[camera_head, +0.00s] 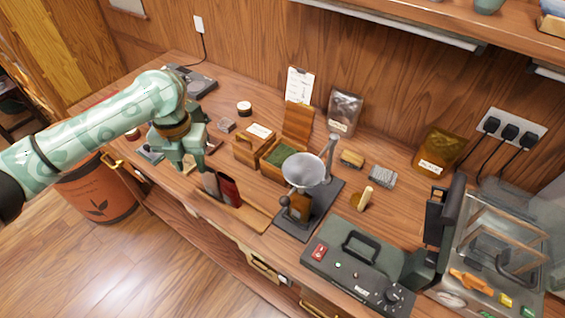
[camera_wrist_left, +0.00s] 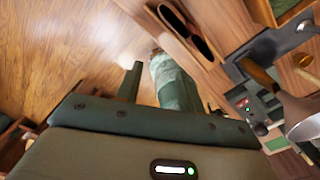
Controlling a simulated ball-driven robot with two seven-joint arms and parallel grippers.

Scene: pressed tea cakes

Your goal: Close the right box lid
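The right box (camera_head: 268,163) is a small wooden box in the middle of the counter in the head view, with green contents showing inside. Its lid (camera_head: 297,123) stands open, upright at the back. The left box (camera_head: 247,155) stands beside it, with a pale label on top; its lid looks shut. My left gripper (camera_head: 187,164) hangs over the counter's front left, left of both boxes and apart from them. In the left wrist view its fingers (camera_wrist_left: 154,88) are spread with nothing seen held between them. My right gripper is not in view.
A grey funnel (camera_head: 304,171) on a stand is just right of the right box. A dark green machine (camera_head: 352,262) stands front right. An orange bin (camera_head: 98,190) is below the counter.

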